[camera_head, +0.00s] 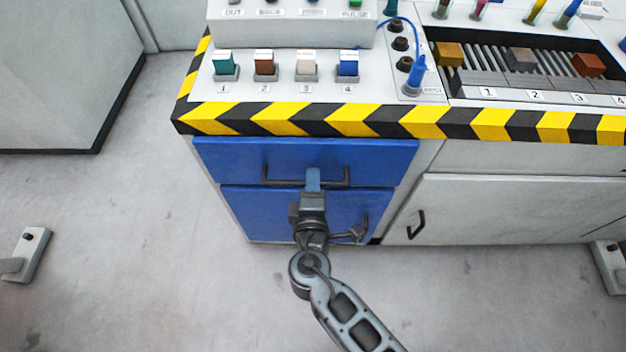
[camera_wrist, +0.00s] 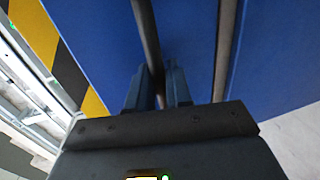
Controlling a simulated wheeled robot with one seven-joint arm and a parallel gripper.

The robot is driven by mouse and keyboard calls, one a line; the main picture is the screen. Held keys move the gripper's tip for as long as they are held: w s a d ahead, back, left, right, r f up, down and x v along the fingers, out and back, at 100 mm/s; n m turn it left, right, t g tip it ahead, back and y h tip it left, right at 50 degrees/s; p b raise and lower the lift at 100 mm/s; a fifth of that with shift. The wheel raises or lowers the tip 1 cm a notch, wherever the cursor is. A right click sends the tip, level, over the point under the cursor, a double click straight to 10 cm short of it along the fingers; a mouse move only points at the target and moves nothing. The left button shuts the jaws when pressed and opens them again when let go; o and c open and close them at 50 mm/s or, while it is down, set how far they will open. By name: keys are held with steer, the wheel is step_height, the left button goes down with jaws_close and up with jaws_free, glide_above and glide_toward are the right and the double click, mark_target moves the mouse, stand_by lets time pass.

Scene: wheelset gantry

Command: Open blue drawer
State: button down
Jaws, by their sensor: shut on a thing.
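The blue drawer (camera_head: 225,160) is the upper blue front under the striped bench edge. It has a dark bar handle (camera_head: 335,183) across it. The drawer also shows in the wrist view (camera_wrist: 95,35), with its handle (camera_wrist: 147,35) running between my fingers. My gripper (camera_head: 313,178) is at the middle of the handle and shut on it. In the wrist view my gripper (camera_wrist: 160,90) has one finger on each side of the bar. The drawer front looks about flush with the cabinet; any small gap is hard to tell.
Below the drawer is a blue door (camera_head: 250,215) with its own dark handle (camera_head: 365,222). A white cabinet (camera_head: 500,215) stands to the right. The bench top (camera_head: 195,95) above holds coloured switches and has a yellow-black edge. The floor (camera_head: 150,250) in front is clear.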

steer(key=f+b+v, duration=0.1)
steer(key=f+v, duration=0.1)
steer(key=v, duration=0.8)
steer(key=s+f+b+v, duration=0.1)
steer(key=f+v, duration=0.1)
steer(key=v, duration=0.8)
steer(key=shift+s, duration=0.35)
steer(key=shift+f, duration=0.1)
steer(key=c, duration=1.2)
jaws_free()
steer(key=v, duration=0.7)
steer(key=shift+s, duration=0.4)
